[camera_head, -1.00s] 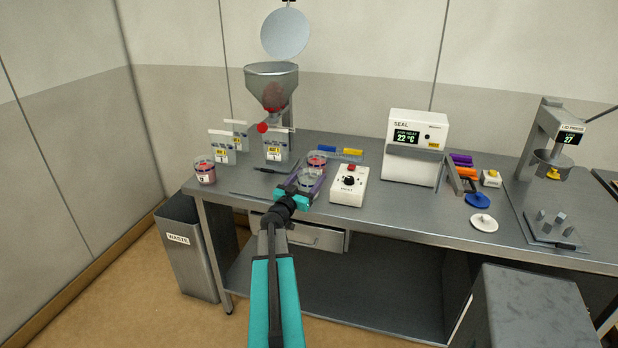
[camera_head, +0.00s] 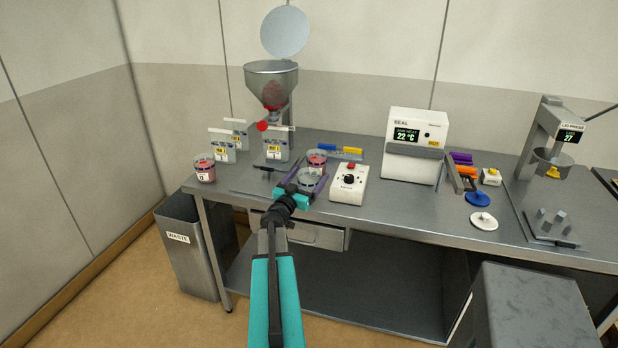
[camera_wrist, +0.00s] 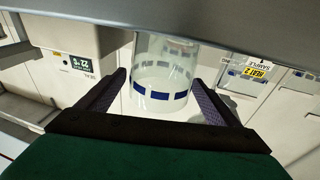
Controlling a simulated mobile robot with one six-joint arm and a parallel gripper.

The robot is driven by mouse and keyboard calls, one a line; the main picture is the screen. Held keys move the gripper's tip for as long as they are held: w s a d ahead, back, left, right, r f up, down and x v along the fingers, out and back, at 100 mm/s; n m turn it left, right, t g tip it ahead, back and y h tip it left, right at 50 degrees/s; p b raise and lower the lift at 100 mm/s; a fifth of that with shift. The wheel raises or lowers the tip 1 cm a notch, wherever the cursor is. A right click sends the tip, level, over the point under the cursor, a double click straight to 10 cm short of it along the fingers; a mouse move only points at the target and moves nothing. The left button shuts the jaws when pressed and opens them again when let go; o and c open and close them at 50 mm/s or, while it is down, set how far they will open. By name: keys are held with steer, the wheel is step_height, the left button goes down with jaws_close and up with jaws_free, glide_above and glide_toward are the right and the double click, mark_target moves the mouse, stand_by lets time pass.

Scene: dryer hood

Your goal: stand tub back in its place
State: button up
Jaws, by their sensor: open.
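A clear tub (camera_head: 310,181) with no visible contents stands on the steel bench in front of the hopper, left of the white control box. My gripper (camera_head: 306,188) is open around it, with one finger on each side. In the wrist view the clear tub (camera_wrist: 161,85) has a dashed blue band and sits between the two dark fingers (camera_wrist: 160,100). Gaps show between the fingers and its wall. The tub looks upright in the head view. A second tub with red contents (camera_head: 317,158) stands just behind it.
A red-filled tub (camera_head: 204,170) stands at the bench's left end. The hopper (camera_head: 271,85) and label stands (camera_head: 222,147) are behind my gripper. The control box (camera_head: 349,184) is close on the right. A sealing machine (camera_head: 415,145) stands farther right.

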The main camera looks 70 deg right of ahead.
steer(key=b+v, duration=0.2)
steer(key=v, duration=1)
steer(key=shift+r, duration=0.1)
stand_by(0.8)
